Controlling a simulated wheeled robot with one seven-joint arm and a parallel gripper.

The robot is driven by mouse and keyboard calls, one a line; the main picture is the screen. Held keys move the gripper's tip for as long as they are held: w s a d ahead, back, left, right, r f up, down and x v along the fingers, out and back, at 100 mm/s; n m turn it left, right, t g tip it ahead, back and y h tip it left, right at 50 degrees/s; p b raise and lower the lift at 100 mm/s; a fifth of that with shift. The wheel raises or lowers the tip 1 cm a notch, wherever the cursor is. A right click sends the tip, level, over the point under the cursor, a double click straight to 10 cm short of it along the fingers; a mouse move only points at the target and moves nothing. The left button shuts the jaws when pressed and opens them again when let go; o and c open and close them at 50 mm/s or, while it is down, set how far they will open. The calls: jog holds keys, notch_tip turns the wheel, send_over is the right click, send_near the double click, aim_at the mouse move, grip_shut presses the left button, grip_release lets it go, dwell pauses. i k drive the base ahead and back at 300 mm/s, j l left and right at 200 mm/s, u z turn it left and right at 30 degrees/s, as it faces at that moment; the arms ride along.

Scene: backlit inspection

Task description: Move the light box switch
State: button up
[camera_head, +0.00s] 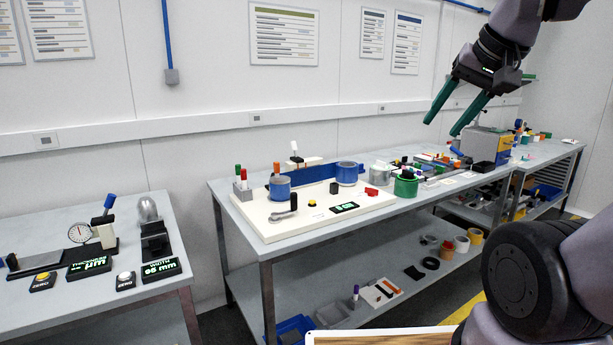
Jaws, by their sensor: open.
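My gripper (441,128) hangs at the upper right with its two green fingers spread apart and nothing between them. It is in the air in front of the back wall, above the long workbench. I cannot make out for certain which thing is the light box, nor its switch. A white board (270,219) on the long bench carries blue rolls, a crank, a yellow button, a small red part and a dark display.
The long grey bench (300,241) has a lower shelf with loose tapes and bins. Its right part is crowded with small tools and a grey box (490,142). A left bench (60,317) holds gauges with displays. A floor gap separates the benches.

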aim_at(294, 146)
jog(key=i+l+u, duration=0.1)
jog(key=i+l, duration=0.15)
jog(key=i, duration=0.2)
jog(key=i+l+u, duration=0.1)
jog(key=i+l, duration=0.2)
jog(key=i+l+u, duration=0.35)
jog(key=l+u, duration=0.2)
jog(key=i+l+u, duration=0.25)
jog(key=l, duration=0.15)
jog(key=l+u, duration=0.55)
jog(key=l, duration=0.2)
jog(key=l+u, duration=0.2)
jog(key=l, duration=0.8)
